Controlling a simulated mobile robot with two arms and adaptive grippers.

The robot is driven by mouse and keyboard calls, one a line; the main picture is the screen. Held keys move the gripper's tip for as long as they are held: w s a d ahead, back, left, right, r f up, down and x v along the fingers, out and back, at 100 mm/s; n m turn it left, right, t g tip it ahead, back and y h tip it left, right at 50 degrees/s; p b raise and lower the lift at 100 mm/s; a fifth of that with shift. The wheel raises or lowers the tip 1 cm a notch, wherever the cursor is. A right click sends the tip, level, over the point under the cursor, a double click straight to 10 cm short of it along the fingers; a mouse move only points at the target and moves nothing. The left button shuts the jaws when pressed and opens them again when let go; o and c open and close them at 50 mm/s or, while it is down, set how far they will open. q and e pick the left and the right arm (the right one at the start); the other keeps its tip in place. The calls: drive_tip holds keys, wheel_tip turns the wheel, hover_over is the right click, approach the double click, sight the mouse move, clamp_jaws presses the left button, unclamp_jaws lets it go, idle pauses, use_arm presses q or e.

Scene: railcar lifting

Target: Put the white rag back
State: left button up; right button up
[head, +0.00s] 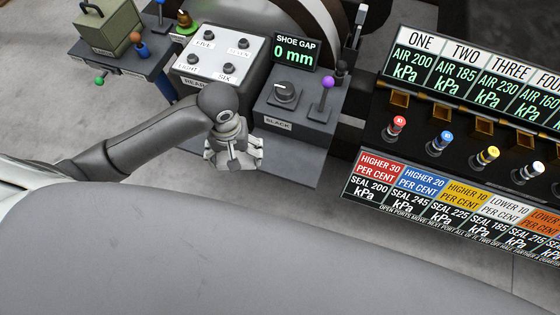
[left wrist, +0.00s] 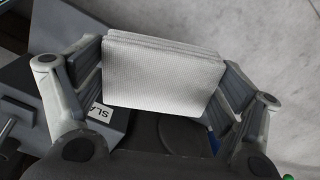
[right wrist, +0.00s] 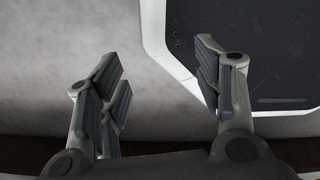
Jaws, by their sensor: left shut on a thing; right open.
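The white rag (left wrist: 165,72) is a folded, textured pad. In the left wrist view it sits between the two fingers of my left gripper (left wrist: 168,88), which is shut on it. The rag cannot be made out in the head view. My right gripper (right wrist: 158,82) is open and empty in the right wrist view, its fingers wide apart. It is out of the head view.
The white-topped box with several knobs (head: 219,58) stands behind my left gripper. A SHOE GAP display (head: 295,52) reads 0 mm. A green box (head: 105,27) stands at the upper left. A wide panel of labels and coloured knobs (head: 470,145) fills the right.

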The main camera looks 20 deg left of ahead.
use_arm(q)
drive_tip(key=shift+s+a+f, duration=0.15)
drive_tip(key=shift+s+f, duration=0.1)
drive_tip(key=shift+f, duration=0.4)
drive_tip(key=shift+w+f, duration=0.1)
drive_tip(key=shift+f, duration=0.15)
drive_tip(key=b, duration=0.1)
approach(280, 160)
drive_tip(key=s+a+r, duration=0.2)
drive_tip(key=s+a, duration=0.1)
drive_tip(key=f, duration=0.1)
drive_tip(key=w+d+f+b, duration=0.1)
drive_tip(key=w+d+f, duration=0.1)
drive_tip(key=f, duration=0.1)
drive_tip(key=shift+d+f, duration=0.1)
drive_tip(key=shift+d, duration=0.1)
drive_tip(key=shift+w+d+f, duration=0.25)
drive_tip(key=shift+w+f, duration=0.1)
drive_tip(key=shift+f, duration=0.1)
wheel_tip(280, 160, down, 3)
drive_tip(key=shift+w+d+f+b, duration=0.1)
drive_tip(key=shift+w+d+b, duration=0.05)
drive_tip(key=shift+b, duration=0.4)
drive_tip(key=shift+f, duration=0.15)
use_arm(e)
drive_tip(key=f, duration=0.1)
drive_tip(key=d+f, duration=0.1)
drive_tip(key=f, duration=0.1)
drive_tip(key=shift+w+f, duration=0.15)
drive_tip(key=shift+f, duration=0.05)
